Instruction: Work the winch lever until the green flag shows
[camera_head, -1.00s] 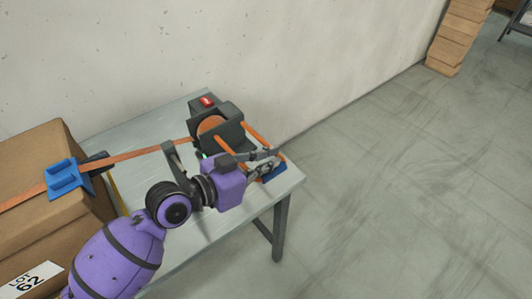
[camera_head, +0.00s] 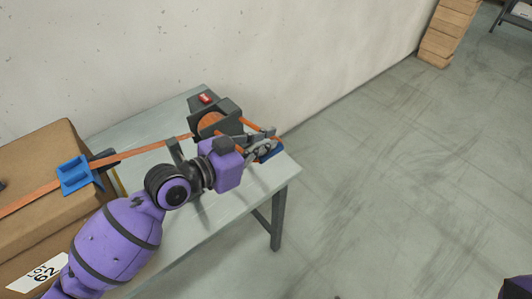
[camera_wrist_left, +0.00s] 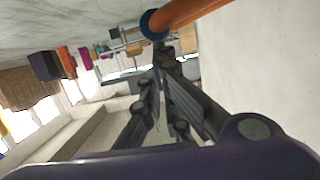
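The winch (camera_head: 228,108) stands on the grey table near the wall, with an orange spool of strap (camera_head: 210,121). A red flag (camera_head: 205,98) shows on its top; no green flag is visible. Its lever (camera_head: 252,125) has orange side bars and a blue grip (camera_head: 270,151) at the outer end, over the table's right end. My left gripper (camera_head: 264,142) is shut on the lever's blue grip, partly hiding it. In the left wrist view the fingers (camera_wrist_left: 165,62) come together just below the lever's blue end (camera_wrist_left: 153,24). My right gripper is out of view.
An orange strap (camera_head: 145,149) runs from the winch to a large cardboard box (camera_head: 45,155) with a blue corner piece (camera_head: 75,175). The table (camera_head: 225,203) is otherwise bare.

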